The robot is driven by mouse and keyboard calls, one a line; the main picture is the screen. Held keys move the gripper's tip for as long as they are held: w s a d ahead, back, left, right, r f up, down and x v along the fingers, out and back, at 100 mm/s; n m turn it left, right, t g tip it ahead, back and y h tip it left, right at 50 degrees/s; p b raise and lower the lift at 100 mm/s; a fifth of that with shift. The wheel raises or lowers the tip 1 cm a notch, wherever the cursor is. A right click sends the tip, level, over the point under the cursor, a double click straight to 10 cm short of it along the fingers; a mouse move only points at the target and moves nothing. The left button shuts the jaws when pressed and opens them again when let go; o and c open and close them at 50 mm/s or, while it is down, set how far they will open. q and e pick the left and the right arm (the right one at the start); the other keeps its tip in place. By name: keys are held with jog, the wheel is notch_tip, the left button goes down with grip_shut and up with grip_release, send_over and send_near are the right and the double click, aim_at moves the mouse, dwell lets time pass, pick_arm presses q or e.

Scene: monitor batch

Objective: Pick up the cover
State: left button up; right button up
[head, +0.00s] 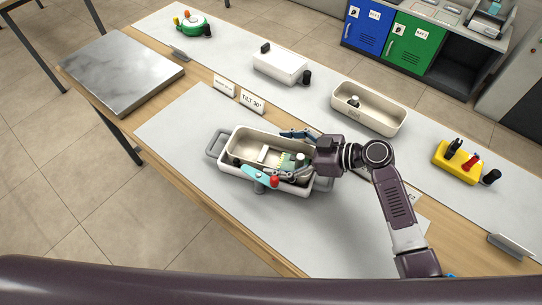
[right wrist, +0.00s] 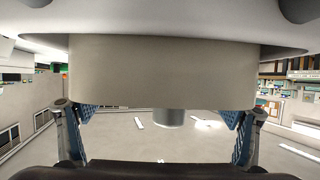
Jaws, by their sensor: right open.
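A pale open housing (head: 237,142) with a cream inside sits on the near mat. It holds a green board (head: 288,160) and small parts. I cannot tell for certain which thing is the cover. My right gripper (head: 281,156) is open over the housing, with one blue finger near its far wall and the other near its near wall. In the right wrist view a broad beige body (right wrist: 160,75) fills the space between the open fingers (right wrist: 160,118), with a short grey cylinder (right wrist: 168,118) below it. Contact is unclear. My left gripper is not in view.
A teal lever with a red knob (head: 274,181) and a grey handle (head: 214,143) are beside the housing. A TILT 30° sign (head: 251,102), a white box (head: 280,67), an open cream tray (head: 389,127) and a yellow block (head: 456,163) stand behind. The near mat's left is clear.

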jog(key=shift+r, duration=0.1)
jog(key=c, duration=1.2)
jog(key=shift+o, duration=0.2)
